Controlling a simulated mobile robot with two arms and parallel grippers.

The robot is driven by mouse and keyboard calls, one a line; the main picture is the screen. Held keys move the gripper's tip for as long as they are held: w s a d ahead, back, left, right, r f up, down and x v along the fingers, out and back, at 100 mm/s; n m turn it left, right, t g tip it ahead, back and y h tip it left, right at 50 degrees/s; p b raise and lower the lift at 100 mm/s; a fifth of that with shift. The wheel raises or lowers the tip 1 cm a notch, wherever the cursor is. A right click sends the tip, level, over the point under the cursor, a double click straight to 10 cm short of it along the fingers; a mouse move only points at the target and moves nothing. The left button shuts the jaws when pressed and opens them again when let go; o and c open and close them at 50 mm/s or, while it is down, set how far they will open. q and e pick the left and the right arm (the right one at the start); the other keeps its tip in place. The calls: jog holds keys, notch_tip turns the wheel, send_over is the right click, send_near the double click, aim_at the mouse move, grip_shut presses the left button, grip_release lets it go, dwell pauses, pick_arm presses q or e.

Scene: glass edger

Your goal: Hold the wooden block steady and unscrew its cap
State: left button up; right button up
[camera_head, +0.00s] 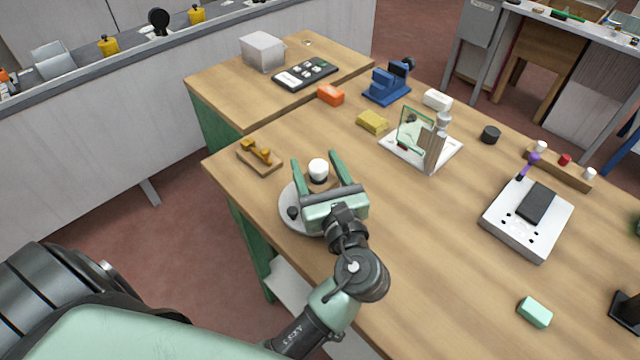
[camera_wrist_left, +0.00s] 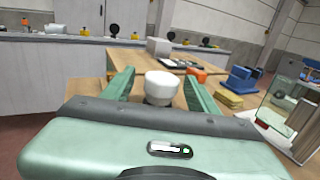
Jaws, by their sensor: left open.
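My left gripper (camera_head: 318,166) is open over a round grey plate (camera_head: 287,204) near the table's left edge. A white, round-topped piece (camera_head: 318,171) stands between its spread fingers, with a gap on both sides. It also shows in the left wrist view (camera_wrist_left: 161,84), with a darker neck below; its lower part is hidden. An upright wooden block (camera_head: 436,152) with a grey-white cap-like top (camera_head: 443,121) stands on a white base (camera_head: 403,153), beside a green-edged glass pane (camera_head: 414,131). No gripper touches that block. My right gripper is not in view.
A wooden piece with brass parts (camera_head: 258,156), a yellow block (camera_head: 372,122), an orange block (camera_head: 330,95) and a blue vise-like device (camera_head: 388,84) lie around. A white device (camera_head: 510,235) and mint block (camera_head: 535,312) are at right. The table centre is clear.

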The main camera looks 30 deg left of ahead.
pick_arm(q)
jog(key=shift+x, duration=0.9)
jog(key=shift+d, duration=0.1)
grip_shut()
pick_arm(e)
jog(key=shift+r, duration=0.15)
